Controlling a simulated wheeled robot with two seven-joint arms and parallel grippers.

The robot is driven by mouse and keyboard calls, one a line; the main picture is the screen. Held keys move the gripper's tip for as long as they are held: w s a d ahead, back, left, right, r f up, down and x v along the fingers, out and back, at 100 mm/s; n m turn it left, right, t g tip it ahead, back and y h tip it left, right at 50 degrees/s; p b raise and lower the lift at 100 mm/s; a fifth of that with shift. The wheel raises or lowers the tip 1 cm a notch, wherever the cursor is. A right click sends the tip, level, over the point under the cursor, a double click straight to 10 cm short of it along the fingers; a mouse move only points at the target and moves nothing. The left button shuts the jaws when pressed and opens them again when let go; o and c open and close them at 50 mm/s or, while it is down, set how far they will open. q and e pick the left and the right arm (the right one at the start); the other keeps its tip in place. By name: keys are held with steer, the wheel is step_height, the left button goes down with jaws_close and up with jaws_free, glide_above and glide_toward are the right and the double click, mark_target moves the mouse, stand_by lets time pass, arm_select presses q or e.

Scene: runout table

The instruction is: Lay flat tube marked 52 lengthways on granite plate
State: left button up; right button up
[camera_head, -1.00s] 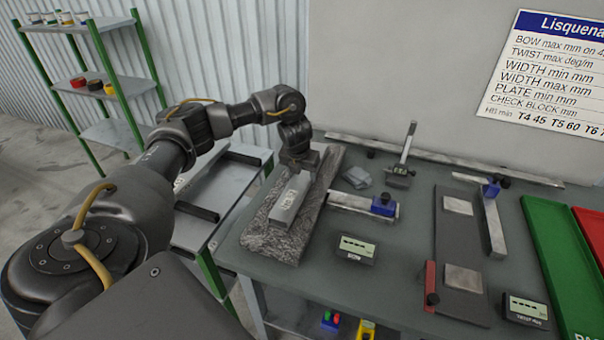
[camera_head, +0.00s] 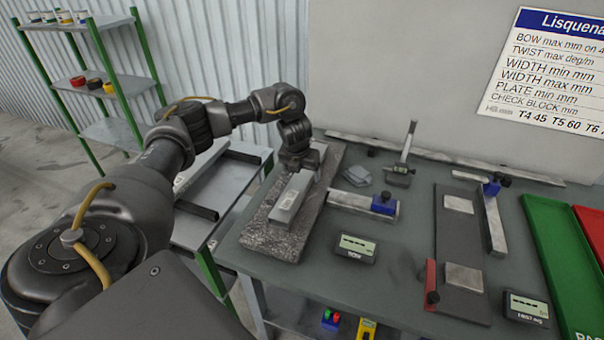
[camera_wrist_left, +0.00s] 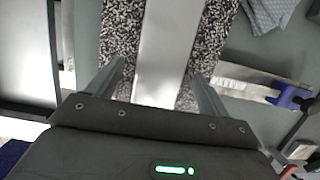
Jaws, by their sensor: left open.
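The flat tube (camera_head: 290,198) is a light grey bar with a marking on its top that is too small to read. It lies lengthways along the speckled granite plate (camera_head: 268,240), toward its middle. My left gripper (camera_head: 297,168) is at the tube's far end, just above the plate. In the left wrist view, the open fingers (camera_wrist_left: 160,82) stand on either side of the tube (camera_wrist_left: 166,50), with gaps showing between them and it. The granite (camera_wrist_left: 122,30) shows on both sides of the tube. My right gripper is not in view.
A dark twist fixture (camera_head: 455,240) and a green tray (camera_head: 555,250) stand farther right. A side rack (camera_head: 215,190) stands left of the table.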

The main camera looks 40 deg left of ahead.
arm_select(q)
steer(key=p+v, duration=0.2)
steer(key=v, duration=0.8)
steer(key=shift+r, duration=0.1)
